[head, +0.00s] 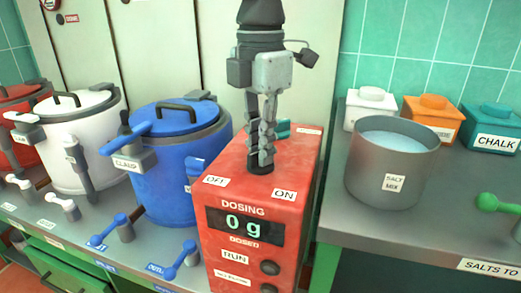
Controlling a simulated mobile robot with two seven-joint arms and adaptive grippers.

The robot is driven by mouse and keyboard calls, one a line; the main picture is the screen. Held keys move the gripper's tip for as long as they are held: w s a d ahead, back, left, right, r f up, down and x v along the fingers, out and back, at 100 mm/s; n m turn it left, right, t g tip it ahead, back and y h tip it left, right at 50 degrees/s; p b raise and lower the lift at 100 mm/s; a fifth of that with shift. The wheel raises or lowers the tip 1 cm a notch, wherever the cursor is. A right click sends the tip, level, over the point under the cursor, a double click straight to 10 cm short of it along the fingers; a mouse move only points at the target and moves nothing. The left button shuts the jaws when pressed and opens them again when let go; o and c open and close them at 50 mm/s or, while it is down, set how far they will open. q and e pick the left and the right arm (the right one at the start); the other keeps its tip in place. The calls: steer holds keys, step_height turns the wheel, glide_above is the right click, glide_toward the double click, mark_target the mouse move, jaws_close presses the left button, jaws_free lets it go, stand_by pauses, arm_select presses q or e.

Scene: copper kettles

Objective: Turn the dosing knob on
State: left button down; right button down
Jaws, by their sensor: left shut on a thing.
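The red dosing box (222,158) stands in the middle of the head view, with an OFF label (215,181) at the left of its top front edge and an ON label (284,195) at the right. Its display (244,228) reads 0 g. My left gripper (261,150) points down over the box top, its fingers shut on the dosing knob (260,168), a dark round piece mostly hidden by them. A teal piece (283,129) shows just behind the fingers; I cannot tell what it belongs to. My right gripper is out of view.
A blue kettle (175,185), a white kettle (75,160) and a red kettle (22,98) stand at the left, with levers in front. A steel pot (370,172) labelled SALT MIX and several lidded containers (431,115) stand on the right counter.

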arm_select(q)
steer(key=n+b, duration=0.5)
steer(key=n, duration=0.4)
steer(key=shift+f, duration=0.1)
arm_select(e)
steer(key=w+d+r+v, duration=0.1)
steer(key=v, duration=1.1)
arm_select(q)
steer(key=n+b, duration=0.1)
steer(key=n, duration=0.2)
steer(key=shift+n, duration=0.3)
steer(key=n+b, duration=0.1)
steer(key=n, duration=0.2)
steer(key=shift+n+b, duration=0.3)
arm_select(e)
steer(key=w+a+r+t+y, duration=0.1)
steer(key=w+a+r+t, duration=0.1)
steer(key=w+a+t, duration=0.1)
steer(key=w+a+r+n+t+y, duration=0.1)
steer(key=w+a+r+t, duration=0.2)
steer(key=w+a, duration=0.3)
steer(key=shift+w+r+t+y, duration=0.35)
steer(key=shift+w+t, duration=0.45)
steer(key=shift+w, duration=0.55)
arm_select(q)
steer(key=c, duration=1.5)
jaws_free()
steer(key=shift+c, duration=0.2)
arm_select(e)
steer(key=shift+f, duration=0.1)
